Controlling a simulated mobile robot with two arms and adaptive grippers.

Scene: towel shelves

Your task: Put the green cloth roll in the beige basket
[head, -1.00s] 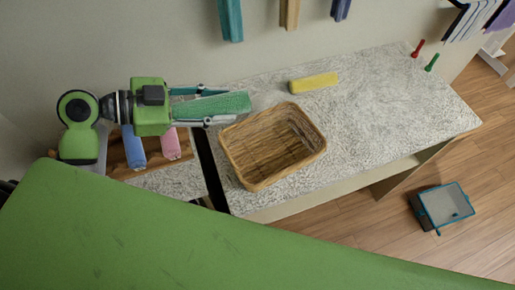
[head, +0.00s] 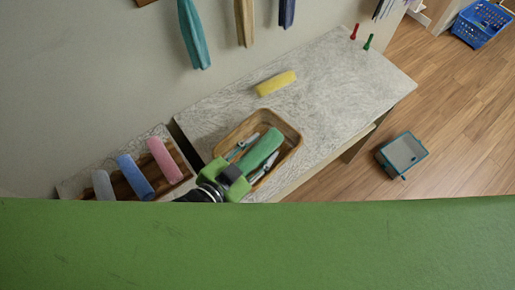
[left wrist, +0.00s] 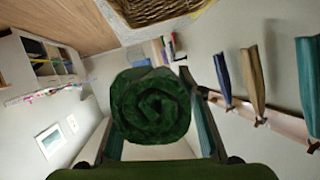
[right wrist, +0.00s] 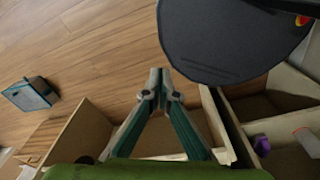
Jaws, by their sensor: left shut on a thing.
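The green cloth roll (head: 263,150) is held between the fingers of my left gripper (head: 257,154). In the head view the roll overlaps the beige basket (head: 291,130), a woven basket on the speckled counter. The roll shows end-on in the left wrist view (left wrist: 152,105), between the fingers. The basket (left wrist: 150,14) is at the top edge there, apart from the roll, so the roll appears to be above it. My right gripper (right wrist: 160,75) is empty, with its fingertips together, in the right wrist view. It is not in the head view.
A yellow roll (head: 276,83) lies on the counter behind the basket. Pink (head: 165,159), blue (head: 135,176) and grey (head: 103,185) rolls lie on a wooden rack at left. Towels hang on the wall. The counter right of the basket is clear.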

